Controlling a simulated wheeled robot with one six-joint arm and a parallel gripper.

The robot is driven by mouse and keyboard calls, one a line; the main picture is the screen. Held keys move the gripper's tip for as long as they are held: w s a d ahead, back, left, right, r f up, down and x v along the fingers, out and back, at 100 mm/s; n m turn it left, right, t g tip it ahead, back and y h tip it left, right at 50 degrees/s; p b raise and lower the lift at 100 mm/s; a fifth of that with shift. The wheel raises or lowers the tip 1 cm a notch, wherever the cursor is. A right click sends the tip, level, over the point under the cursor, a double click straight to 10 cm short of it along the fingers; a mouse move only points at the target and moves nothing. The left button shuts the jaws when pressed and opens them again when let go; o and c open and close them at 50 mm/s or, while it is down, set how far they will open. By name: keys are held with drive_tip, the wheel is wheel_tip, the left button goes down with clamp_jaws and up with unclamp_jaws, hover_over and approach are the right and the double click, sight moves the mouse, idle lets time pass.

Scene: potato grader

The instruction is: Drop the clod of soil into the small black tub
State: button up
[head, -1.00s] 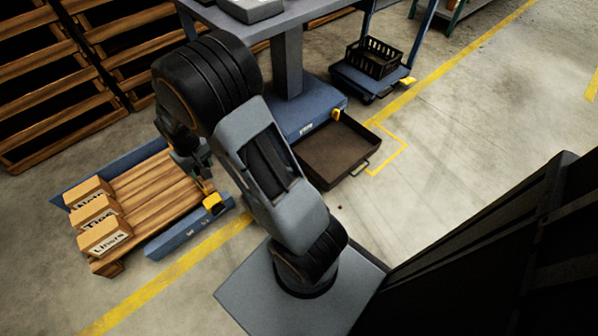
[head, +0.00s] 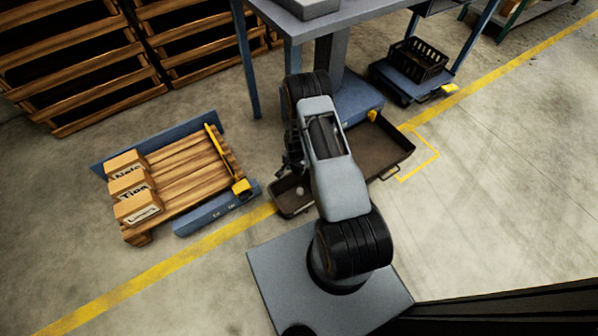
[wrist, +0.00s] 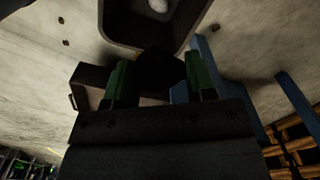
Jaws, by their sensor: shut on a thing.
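In the wrist view my gripper (wrist: 160,80) has its two green fingers shut on a dark, rounded clod of soil (wrist: 160,70). The small black tub (wrist: 130,24) is at the top of that view, just beyond the clod. A pale lump (wrist: 158,5) lies in the tub. The clod appears outside the tub's near rim in the picture; its height above it I cannot tell. In the head view the tub (head: 290,208) stands on the floor left of my arm, with a greyish lump inside. My gripper and the clod are not clear there against the dark arm.
A larger brown tray (head: 397,150) lies right of my arm, partly hidden by it. A pallet (head: 190,178) with several cartons (head: 138,207) is at left. A grey table (head: 330,20) stands behind, and a black crate (head: 418,60) sits on a blue trolley. Floor at right is clear.

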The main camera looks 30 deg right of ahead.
drive_tip(key=f, duration=0.2)
drive_tip(key=s+f+m, duration=0.1)
drive_tip(key=shift+d+f, duration=0.15)
drive_tip(key=shift+d, duration=0.2)
wheel_tip(320, 180, down, 6)
drive_tip(key=b, duration=0.3)
drive_tip(key=shift+b, duration=0.4)
drive_tip(key=shift+s+r, duration=0.1)
drive_tip(key=shift+r, duration=0.1)
drive_tip(key=o, duration=1)
wheel_tip(320, 180, up, 14)
drive_tip(key=p, duration=0.5)
drive_tip(key=shift+f, duration=0.1)
